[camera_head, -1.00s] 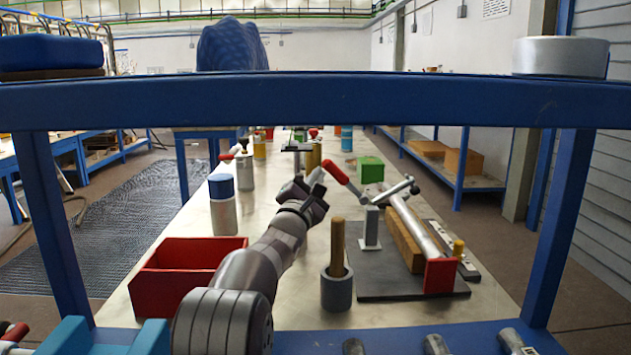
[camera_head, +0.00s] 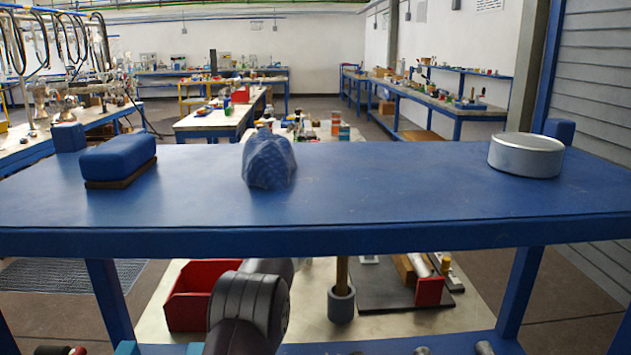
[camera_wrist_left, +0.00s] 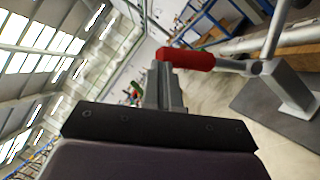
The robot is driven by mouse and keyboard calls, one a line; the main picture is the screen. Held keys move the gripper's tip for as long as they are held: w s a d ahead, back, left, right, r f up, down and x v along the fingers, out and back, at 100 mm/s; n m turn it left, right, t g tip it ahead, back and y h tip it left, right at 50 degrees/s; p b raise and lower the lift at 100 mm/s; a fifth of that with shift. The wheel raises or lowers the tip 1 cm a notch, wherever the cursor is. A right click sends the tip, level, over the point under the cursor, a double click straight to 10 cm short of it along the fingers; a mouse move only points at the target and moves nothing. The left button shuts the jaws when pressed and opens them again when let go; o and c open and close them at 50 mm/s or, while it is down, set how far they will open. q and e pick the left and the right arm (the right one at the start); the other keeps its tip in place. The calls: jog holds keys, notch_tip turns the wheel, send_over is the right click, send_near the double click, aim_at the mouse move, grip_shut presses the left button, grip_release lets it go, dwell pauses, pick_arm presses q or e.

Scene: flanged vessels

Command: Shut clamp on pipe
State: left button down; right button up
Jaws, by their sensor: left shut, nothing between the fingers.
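The clamp's red handle (camera_wrist_left: 187,58) shows in the left wrist view, on a metal lever that runs right to a grey post (camera_wrist_left: 292,85). My left gripper (camera_wrist_left: 165,85) is shut and empty, its fingertips right by the handle's left end; I cannot tell if they touch. The pipe (camera_wrist_left: 290,38) lies at the upper right there. In the head view, the blue shelf hides the clamp handle and my left gripper. Below it show the pipe's near end (camera_head: 421,266), a red end block (camera_head: 429,292) and the dark base plate (camera_head: 384,295). My right gripper is not in view.
The blue shelf (camera_head: 330,195) spans the head view, holding a blue block (camera_head: 118,157), a blue lumpy object (camera_head: 269,160) and a grey round tin (camera_head: 526,155). Below, a red bin (camera_head: 190,312) and a grey cup (camera_head: 341,304) with a wooden rod (camera_head: 342,270) stand on the bench.

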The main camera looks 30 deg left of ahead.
pick_arm(q)
jog(key=w+d+r+m+g+p, duration=0.1)
jog(key=w+d+r+m+p, duration=0.2)
jog(key=p, duration=0.5)
jog(key=shift+d+r+h, duration=0.25)
jog(key=shift+d+h, duration=0.15)
jog(key=shift+d, duration=0.4)
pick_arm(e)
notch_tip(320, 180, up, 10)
